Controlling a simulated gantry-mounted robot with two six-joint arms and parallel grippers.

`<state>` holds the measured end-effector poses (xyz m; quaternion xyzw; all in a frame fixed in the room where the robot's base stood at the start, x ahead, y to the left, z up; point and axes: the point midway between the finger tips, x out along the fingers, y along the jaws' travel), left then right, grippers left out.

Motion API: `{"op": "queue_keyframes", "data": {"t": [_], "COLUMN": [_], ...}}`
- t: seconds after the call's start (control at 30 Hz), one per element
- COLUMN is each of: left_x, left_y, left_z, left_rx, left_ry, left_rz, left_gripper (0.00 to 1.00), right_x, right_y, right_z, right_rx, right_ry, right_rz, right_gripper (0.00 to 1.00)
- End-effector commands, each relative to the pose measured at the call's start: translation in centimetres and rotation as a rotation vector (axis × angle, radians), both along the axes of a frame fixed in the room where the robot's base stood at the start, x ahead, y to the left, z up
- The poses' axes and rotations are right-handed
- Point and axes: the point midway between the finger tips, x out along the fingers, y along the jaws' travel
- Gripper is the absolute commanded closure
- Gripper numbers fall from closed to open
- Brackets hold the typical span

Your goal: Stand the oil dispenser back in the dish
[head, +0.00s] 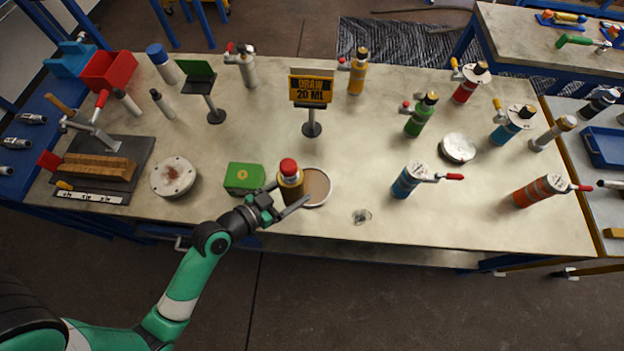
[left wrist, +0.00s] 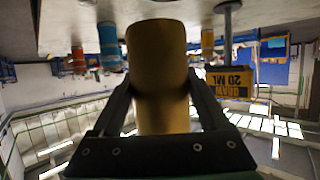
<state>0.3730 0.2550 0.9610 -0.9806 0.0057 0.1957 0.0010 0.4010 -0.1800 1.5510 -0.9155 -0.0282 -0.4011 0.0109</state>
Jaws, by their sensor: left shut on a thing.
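The oil dispenser (head: 290,186), a yellow-brown cylinder with a red cap, stands about upright at the near edge of the table. My left gripper (head: 284,203) is shut around its body; in the left wrist view the yellow cylinder (left wrist: 158,65) fills the space between the two dark fingers. The dish (head: 322,187), round with a pale rim and brown inside, lies just right of and partly behind the dispenser. The dispenser overlaps its left rim in the head view; I cannot tell whether its base is clear of the dish. My right gripper is out of view.
A green box (head: 243,178) sits close left of the gripper. A "DRAW 20 ML" sign (head: 311,92) stands behind the dish. A blue bottle (head: 409,181) with a red handle stands to the right. Table is bare between it and the dish.

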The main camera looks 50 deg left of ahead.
Motion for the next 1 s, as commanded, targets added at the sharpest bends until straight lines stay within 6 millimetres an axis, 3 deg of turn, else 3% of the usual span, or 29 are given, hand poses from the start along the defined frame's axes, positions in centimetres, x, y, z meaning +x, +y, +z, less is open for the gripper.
{"op": "queue_keyframes", "data": {"t": [0.17, 0.3, 0.4, 0.63, 0.83, 1.0], "left_x": [5.0, 7.1, 8.1, 8.7, 9.0, 9.0], "left_y": [1.6, 2.4, 2.7, 2.9, 3.0, 3.0], "left_z": [-2.7, -6.0, -7.1, -7.5, -10.7, -10.9], "left_rx": [0.001, 0.000, 0.000, 0.000, -0.001, 0.001], "left_ry": [-0.004, -0.003, -0.003, -0.003, -0.001, -0.004], "left_rz": [0.000, 0.000, 0.000, 0.000, 0.000, 0.001], "left_gripper": [1.00, 1.00, 1.00, 1.00, 1.00, 1.00], "right_x": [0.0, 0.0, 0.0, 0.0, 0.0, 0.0], "right_y": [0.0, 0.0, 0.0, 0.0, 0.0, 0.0], "right_z": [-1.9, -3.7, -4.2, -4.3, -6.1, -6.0], "right_rx": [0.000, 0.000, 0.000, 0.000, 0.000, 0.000], "right_ry": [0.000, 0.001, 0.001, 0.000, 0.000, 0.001], "right_rz": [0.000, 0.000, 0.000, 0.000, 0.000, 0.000], "right_gripper": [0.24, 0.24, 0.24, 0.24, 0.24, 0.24]}}
